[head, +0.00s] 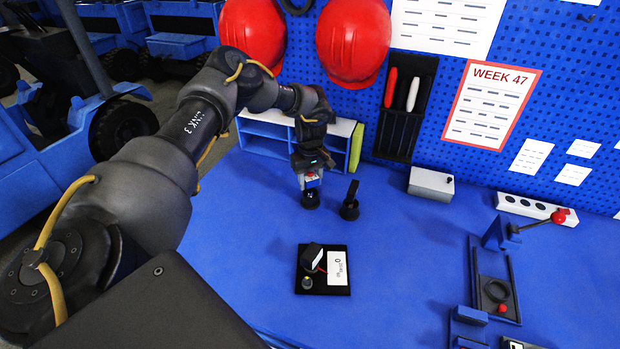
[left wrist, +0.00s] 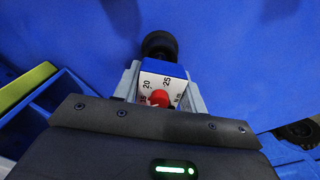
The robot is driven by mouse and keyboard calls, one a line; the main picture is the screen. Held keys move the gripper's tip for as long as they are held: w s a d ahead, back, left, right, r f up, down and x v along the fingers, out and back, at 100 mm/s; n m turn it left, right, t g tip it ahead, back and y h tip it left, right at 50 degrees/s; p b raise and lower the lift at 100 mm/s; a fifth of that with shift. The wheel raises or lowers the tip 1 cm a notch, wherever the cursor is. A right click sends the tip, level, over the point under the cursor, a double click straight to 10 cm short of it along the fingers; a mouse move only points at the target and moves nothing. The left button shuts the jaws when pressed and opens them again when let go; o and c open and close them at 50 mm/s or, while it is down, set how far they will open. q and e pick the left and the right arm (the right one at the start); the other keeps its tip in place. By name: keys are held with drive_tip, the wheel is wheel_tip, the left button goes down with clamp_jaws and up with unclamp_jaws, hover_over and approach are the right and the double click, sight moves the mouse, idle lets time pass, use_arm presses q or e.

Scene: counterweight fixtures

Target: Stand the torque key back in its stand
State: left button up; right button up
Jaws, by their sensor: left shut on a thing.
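My left gripper (head: 308,178) is above the blue table (head: 420,265), shut on a small block with a blue edge and a white scale face marked 20 and 25 with a red pointer, which I take as the torque key (left wrist: 163,82). The block sits between the fingers in the left wrist view. A black round part (head: 310,200) shows just below it; I cannot tell whether it belongs to the key or whether it touches the table. To its right stands a black round base with a tilted upright (head: 350,204), possibly the stand. My right gripper is not in view.
A black tray (head: 308,289) with a white display box lies nearer. A blue shelf unit (head: 268,131) stands behind the gripper. A grey box (head: 431,184), a white strip with holes (head: 530,207) and a lever fixture (head: 497,233) are to the right.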

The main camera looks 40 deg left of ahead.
use_arm(q)
drive_tip(key=o, duration=1.3)
drive_tip(key=shift+c, duration=0.2)
wheel_tip(320, 180, up, 13)
drive_tip(key=b, duration=0.2)
drive_tip(key=shift+r, duration=0.15)
